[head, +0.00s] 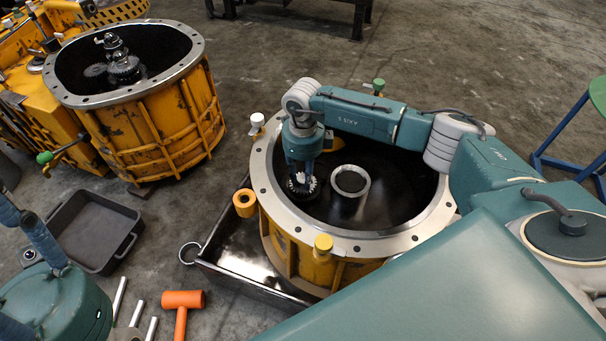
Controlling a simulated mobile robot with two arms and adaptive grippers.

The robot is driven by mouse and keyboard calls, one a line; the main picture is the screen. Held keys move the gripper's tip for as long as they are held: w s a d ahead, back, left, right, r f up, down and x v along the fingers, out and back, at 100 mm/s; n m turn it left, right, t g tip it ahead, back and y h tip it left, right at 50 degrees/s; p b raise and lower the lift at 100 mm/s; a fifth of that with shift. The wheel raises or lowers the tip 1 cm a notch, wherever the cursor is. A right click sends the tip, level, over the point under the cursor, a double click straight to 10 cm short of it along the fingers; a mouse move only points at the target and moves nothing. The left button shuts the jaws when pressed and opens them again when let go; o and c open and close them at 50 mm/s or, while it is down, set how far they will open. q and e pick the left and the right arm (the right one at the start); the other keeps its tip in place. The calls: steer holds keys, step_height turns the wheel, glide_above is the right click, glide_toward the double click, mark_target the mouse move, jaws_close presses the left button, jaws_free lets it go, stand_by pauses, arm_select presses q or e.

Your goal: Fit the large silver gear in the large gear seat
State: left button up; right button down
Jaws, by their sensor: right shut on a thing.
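My right gripper (303,170) reaches down into the round yellow housing (283,236) with the silver flange. It is shut on a toothed silver gear (302,187), which shows just below the fingers. The gear is over a dark round part at the left inside of the housing. I cannot tell whether the gear touches that part. A silver ring-shaped seat with an open centre (350,181) stands to the right of the gear, apart from it. I cannot tell which is the large gear seat.
The housing stands in a dark tray (228,262). Another yellow housing (160,125) with dark gears (122,66) is at upper left. A grey bin (92,232), an orange mallet (183,301) and metal rods are at lower left. A green-topped stool (597,95) is far right.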

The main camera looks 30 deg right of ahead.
steer(key=shift+f+b, duration=0.3)
steer(key=shift+f, duration=0.2)
stand_by(0.8)
steer(key=c, duration=1.3)
jaws_free()
steer(key=shift+f, duration=0.1)
step_height(320, 180, up, 12)
